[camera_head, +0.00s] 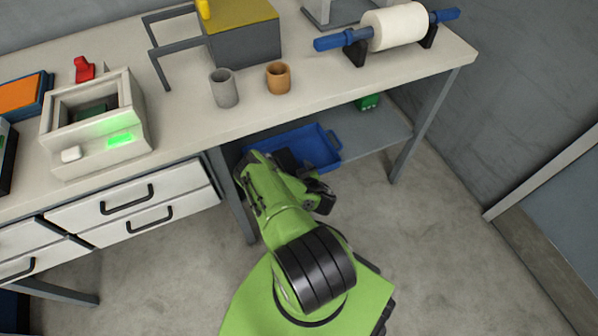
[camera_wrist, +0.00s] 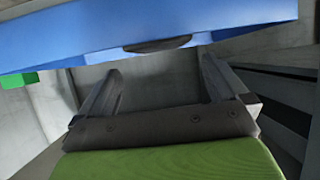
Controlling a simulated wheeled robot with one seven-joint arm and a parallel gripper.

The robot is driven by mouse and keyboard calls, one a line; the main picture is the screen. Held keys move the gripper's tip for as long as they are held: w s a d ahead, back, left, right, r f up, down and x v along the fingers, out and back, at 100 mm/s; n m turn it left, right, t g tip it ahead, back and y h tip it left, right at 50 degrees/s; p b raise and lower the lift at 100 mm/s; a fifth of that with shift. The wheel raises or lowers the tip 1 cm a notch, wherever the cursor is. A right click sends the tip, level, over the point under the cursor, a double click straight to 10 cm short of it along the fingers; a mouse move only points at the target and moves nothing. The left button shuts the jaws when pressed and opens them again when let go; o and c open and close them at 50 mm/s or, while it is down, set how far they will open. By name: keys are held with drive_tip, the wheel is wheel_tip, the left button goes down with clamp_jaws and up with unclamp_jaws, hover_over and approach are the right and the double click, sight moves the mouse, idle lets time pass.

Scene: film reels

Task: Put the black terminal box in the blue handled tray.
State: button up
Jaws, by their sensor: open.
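The blue handled tray (camera_head: 316,148) sits on the low shelf under the table, and its blue wall (camera_wrist: 215,22) fills the top of the wrist view. A dark slot or shape shows on the tray's lower edge there. My gripper (camera_wrist: 160,70) is open with nothing between its fingers, close to the tray wall. In the head view, a dark shape (camera_head: 287,160) shows at the tray's near left, beside my arm. I cannot tell whether it is the black terminal box or part of my gripper. My arm hides part of the tray.
A green object (camera_head: 368,102) is on the shelf behind the tray. A table leg (camera_head: 228,190) stands left of my arm. Two cups, grey (camera_head: 224,88) and brown (camera_head: 278,78), and a paper roll (camera_head: 395,27) are on the tabletop. The shelf's right side is clear.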

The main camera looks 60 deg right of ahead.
drive_tip(key=p+v, duration=0.1)
drive_tip(key=v, duration=0.4)
drive_tip(key=shift+s+a+r, duration=0.1)
drive_tip(key=shift+s, duration=0.1)
